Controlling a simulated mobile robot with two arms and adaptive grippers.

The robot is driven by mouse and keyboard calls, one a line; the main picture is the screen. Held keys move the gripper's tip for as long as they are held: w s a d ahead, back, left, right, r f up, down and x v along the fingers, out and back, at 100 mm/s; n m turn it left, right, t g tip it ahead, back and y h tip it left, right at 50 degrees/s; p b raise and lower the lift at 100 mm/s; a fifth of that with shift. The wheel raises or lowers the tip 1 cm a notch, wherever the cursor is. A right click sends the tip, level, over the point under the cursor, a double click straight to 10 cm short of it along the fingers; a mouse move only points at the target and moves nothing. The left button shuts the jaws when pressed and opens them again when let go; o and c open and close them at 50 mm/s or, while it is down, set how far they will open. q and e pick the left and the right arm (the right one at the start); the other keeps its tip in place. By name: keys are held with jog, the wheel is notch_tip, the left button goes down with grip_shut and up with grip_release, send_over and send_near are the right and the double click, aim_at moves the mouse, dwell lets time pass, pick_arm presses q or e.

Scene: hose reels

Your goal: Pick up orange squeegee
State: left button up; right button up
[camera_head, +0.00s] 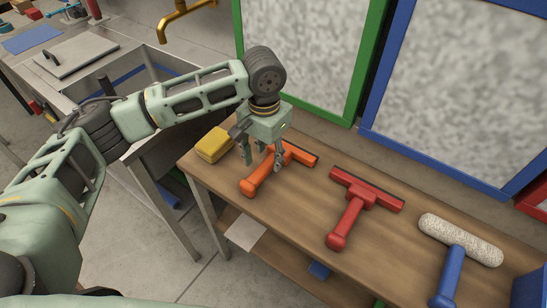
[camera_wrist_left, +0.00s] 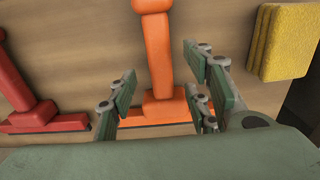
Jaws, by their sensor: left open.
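The orange squeegee (camera_head: 258,181) lies on the wooden table (camera_head: 300,211), its handle toward the front and its dark-edged head toward the back. My left gripper (camera_head: 263,165) points down over it, near where the handle meets the head. In the left wrist view the orange squeegee (camera_wrist_left: 158,60) runs between the spread fingers of my left gripper (camera_wrist_left: 160,98), which is open and holds nothing. I cannot tell the exact height of the fingertips above the table. The right gripper is not in view.
A yellow sponge (camera_head: 213,145) lies left of the orange squeegee. A red squeegee (camera_head: 350,214) and a paint roller with a blue handle (camera_head: 451,272) lie to the right. Green and blue framed panels (camera_head: 434,90) stand behind the table. A metal sink counter (camera_head: 80,54) is at the left.

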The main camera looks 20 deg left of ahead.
aim_at(266, 163)
pick_arm(q)
notch_tip(266, 163, down, 3)
jog(key=shift+w+r, duration=0.1)
jog(key=shift+w, duration=0.05)
jog(key=shift+f, duration=0.3)
jog(key=shift+c, duration=0.2)
jog(key=c, duration=0.5)
grip_shut()
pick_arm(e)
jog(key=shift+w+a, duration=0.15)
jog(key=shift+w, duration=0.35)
